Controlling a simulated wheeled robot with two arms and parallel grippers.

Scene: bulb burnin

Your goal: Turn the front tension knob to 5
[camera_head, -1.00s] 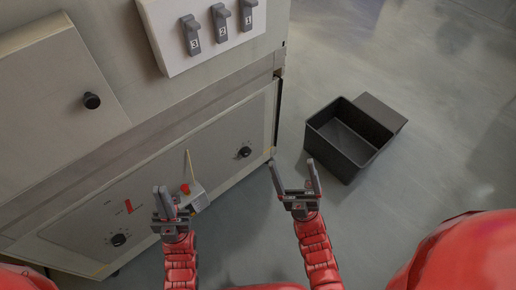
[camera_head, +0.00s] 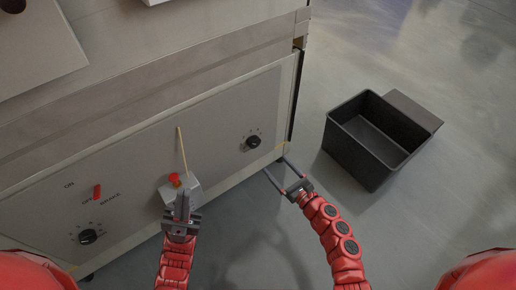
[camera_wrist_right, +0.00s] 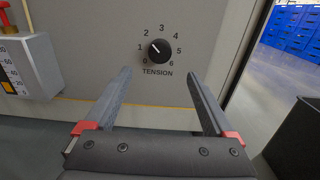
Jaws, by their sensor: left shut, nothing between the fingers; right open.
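The black tension knob (camera_head: 253,142) sits on the right part of the cabinet's front panel. In the right wrist view the knob (camera_wrist_right: 159,51) has a dial from 0 to 6 with "TENSION" printed below. Its white mark points to the upper left, seemingly between 1 and 2. My right gripper (camera_head: 275,165) is open and empty, just below and right of the knob. In the right wrist view its fingers (camera_wrist_right: 160,76) spread either side of the knob's line, short of touching it. My left gripper (camera_head: 182,193) is shut and empty, in front of a small grey box.
The grey box (camera_head: 186,190) has a red button and a scale. A second black knob (camera_head: 87,236) and a red switch (camera_head: 97,192) are on the panel's left. A black open bin (camera_head: 345,153) stands on the floor to the right. The floor between bin and cabinet is clear.

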